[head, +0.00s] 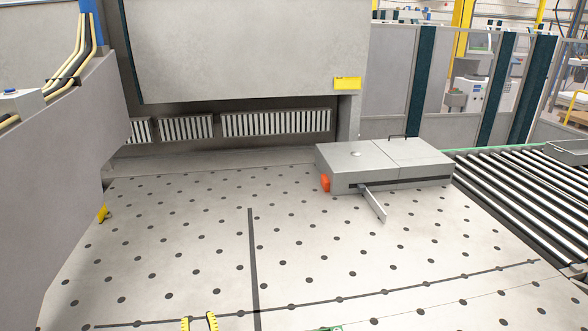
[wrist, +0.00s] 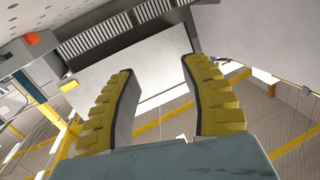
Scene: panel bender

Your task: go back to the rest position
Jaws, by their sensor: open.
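My gripper (wrist: 158,100) has two yellow ribbed fingers. In the wrist view they stand apart with nothing between them, so it is open and empty. In the head view only the yellow fingertips (head: 199,323) show at the bottom edge, left of the middle, over the front of the perforated table. The rest of the gripper is out of the head view.
The perforated table (head: 200,240) is mostly clear. A grey box-shaped unit (head: 385,163) with an orange part stands at its back right. The panel bender (head: 245,50) rises behind, a grey side wall (head: 60,170) stands left, and a roller conveyor (head: 525,190) lies right.

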